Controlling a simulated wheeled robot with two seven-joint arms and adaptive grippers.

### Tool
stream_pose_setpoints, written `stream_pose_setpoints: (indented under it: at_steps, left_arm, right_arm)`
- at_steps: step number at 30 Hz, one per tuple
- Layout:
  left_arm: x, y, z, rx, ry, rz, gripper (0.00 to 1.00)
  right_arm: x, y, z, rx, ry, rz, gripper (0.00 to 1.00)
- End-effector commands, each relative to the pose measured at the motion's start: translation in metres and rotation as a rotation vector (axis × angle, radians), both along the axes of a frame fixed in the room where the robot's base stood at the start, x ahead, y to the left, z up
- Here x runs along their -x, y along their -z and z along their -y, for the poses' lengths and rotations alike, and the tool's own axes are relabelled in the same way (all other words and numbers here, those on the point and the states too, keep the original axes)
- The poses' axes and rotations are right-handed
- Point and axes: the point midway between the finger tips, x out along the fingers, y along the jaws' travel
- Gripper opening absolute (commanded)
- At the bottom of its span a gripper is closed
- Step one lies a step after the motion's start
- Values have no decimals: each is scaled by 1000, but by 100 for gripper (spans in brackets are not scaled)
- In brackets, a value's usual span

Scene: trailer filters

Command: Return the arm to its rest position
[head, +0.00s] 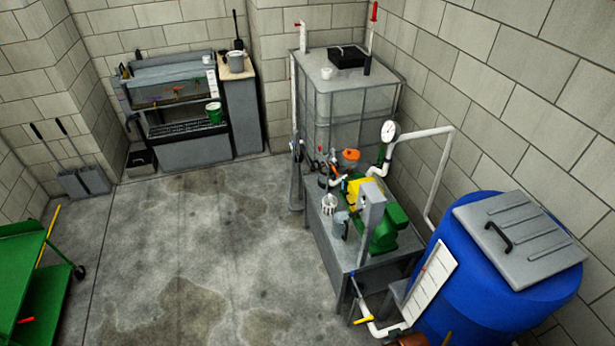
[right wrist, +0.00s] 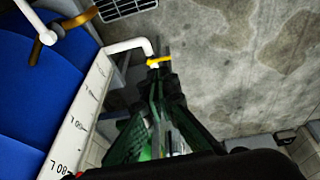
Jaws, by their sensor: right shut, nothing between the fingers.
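My right gripper (right wrist: 163,82) shows in the right wrist view as dark fingers brought together, with nothing seen between them. It is in the air, with grey concrete floor behind it and a white pipe with a yellow handle (right wrist: 158,61) near its fingertips in the picture. A blue tank (right wrist: 40,85) with a white scale strip (right wrist: 85,112) is at the left of that view. Neither of my arms can be made out in the head view, and my left gripper is out of sight.
The head view shows the blue tank with its grey lid (head: 520,240) at right, beside a grey bench (head: 335,250) with a green pump (head: 388,232). A caged container (head: 345,100) stands behind. A green cart (head: 25,255) is at left. The middle floor is clear.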

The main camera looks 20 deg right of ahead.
Motion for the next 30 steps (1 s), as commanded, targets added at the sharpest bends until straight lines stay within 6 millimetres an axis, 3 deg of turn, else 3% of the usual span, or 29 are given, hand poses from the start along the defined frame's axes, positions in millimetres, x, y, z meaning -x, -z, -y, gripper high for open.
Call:
stream_pose_setpoints:
  at_steps: [1, 5, 11, 15, 21, 24, 30]
  left_arm:
    - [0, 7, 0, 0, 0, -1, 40]
    - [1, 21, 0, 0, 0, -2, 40]
    - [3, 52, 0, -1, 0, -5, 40]
    - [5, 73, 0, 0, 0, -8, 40]
    - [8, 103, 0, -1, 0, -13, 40]
    - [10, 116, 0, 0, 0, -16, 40]
    - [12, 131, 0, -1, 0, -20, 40]
  right_arm:
    - [0, 23, -1, -2, -2, -10, 0]
    - [1, 85, -3, -6, -9, -31, 0]
    - [21, 221, -9, -16, -29, -74, 0]
    - [53, 312, -12, -21, -44, -107, 0]
    - [120, 423, -15, -26, -67, -156, 0]
    - [158, 464, -14, -27, -78, -178, 0]
    - [211, 507, -12, -28, -92, -205, 0]
